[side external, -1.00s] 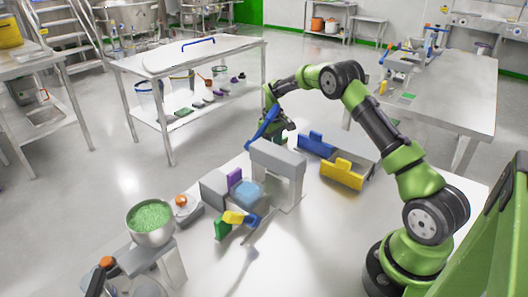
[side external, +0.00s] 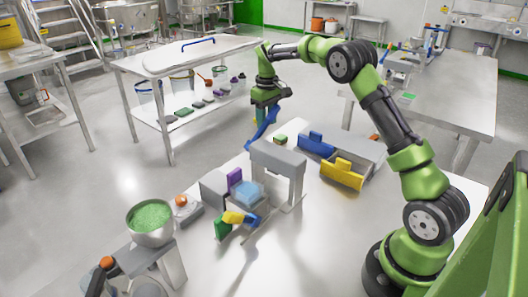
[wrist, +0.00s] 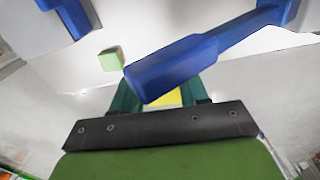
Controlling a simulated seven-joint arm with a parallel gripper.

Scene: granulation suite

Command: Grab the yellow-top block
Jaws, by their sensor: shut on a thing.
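My gripper (side external: 264,108) is raised past the far edge of the white table in the side view, with its fingers pointing down. In the wrist view a yellow patch (wrist: 168,98) shows between the two dark green fingers. I take it for the top of the yellow-top block, and my gripper is shut on it. A long blue bar (wrist: 178,68) crosses in front of the fingers and hides much of the block. The bar also shows slanting below the gripper in the side view (side external: 262,130). I cannot tell whether it touches the gripper.
A green-top block (wrist: 111,59) stands apart on the table, also in the side view (side external: 280,139). A grey arch (side external: 278,157) stands nearby. Blue-fronted (side external: 316,146) and yellow-fronted (side external: 343,174) bins lie to its right. A steel bowl of green granules (side external: 151,222) is front left.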

